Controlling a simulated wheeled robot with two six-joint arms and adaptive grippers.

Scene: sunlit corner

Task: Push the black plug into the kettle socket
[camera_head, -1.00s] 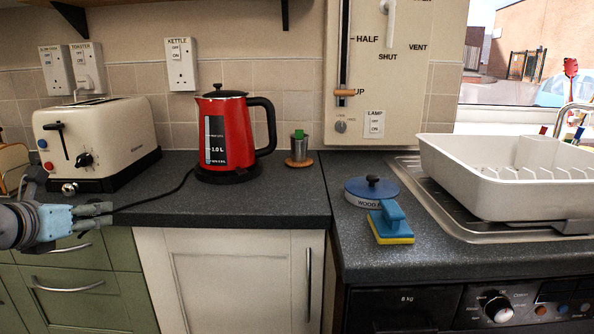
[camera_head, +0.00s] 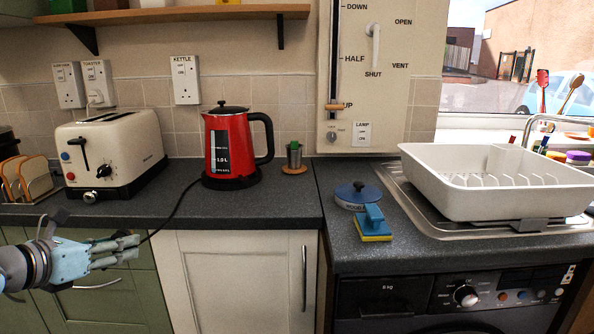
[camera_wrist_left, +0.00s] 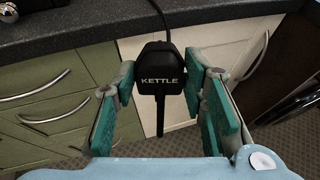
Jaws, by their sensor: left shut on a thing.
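The kettle socket (camera_head: 185,80) is a white wall plate labelled KETTLE, with its holes bare, on the tiles behind the counter. The black plug (camera_wrist_left: 160,78), marked KETTLE, sits between the fingers of my left gripper (camera_wrist_left: 165,95) in the wrist view. My left gripper (camera_head: 130,246) is shut on it, in front of and below the counter's front edge, well away from the socket. In the head view the plug is too small to make out clearly. Its black cable (camera_head: 178,207) runs over the counter edge from the red kettle (camera_head: 230,148). My right gripper is out of view.
A cream toaster (camera_head: 112,150) stands left on the counter, below the other wall sockets (camera_head: 97,82). A shelf (camera_head: 180,14) hangs above. Counter space in front of the toaster and kettle is mostly clear.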

